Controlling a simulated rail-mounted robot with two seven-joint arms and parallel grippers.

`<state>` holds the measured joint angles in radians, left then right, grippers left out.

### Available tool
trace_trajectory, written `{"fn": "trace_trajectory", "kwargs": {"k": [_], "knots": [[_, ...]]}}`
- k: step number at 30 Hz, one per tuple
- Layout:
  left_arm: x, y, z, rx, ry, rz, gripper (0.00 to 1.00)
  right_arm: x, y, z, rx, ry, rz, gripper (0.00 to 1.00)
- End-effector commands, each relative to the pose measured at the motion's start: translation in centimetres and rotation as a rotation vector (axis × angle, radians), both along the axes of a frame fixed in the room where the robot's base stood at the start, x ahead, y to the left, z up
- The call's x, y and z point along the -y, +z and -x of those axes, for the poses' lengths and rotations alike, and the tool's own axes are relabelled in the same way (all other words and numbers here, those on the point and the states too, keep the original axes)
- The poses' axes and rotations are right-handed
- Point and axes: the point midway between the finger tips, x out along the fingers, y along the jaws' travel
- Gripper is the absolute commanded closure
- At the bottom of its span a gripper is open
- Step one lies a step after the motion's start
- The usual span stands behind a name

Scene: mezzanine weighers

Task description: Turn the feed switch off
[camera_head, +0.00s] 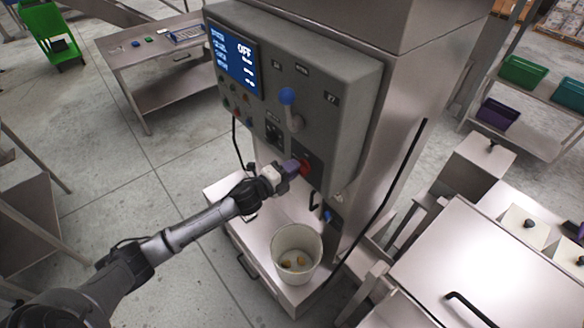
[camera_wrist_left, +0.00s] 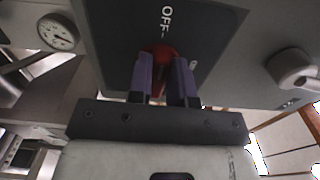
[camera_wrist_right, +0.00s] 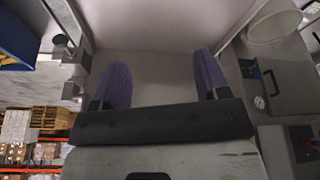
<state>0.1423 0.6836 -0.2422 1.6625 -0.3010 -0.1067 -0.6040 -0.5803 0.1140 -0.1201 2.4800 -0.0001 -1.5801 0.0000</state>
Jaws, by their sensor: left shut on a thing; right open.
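The feed switch, a red knob (camera_head: 305,167), is low on the front of the grey control panel (camera_head: 335,110). My left gripper (camera_head: 294,168) is shut on it. In the left wrist view the red knob (camera_wrist_left: 160,55) shows between the two purple fingertips, which hide part of it. The letters OFF are printed on the dark plate beside the knob. The panel's blue screen (camera_head: 235,62) shows OFF in large letters. My right gripper (camera_wrist_right: 163,82) is open and empty in the right wrist view; it does not show in the head view.
A white bucket (camera_head: 296,241) with a few yellowish pieces stands below the panel. A metal table (camera_head: 160,55) is at the back left, shelves with bins (camera_head: 523,72) at the right.

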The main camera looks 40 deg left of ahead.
Motion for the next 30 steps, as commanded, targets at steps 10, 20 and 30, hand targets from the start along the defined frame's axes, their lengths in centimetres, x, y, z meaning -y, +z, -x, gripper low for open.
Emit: {"fn": "trace_trajectory", "kwargs": {"k": [10, 20, 30], "knots": [[0.00, -0.03, 0.00, -0.006, 0.000, 0.046, 1.00, 0.13, 0.11, 0.00, 0.000, 0.003, 0.004, 0.31], [0.00, -0.05, 0.00, -0.007, 0.000, 0.046, 0.80, 0.31, 0.10, 0.01, 0.000, 0.007, 0.011, 0.31], [0.00, -0.07, 0.00, -0.007, 0.000, 0.044, 0.55, 0.20, 0.10, 0.01, 0.000, 0.004, 0.007, 0.31]]}}
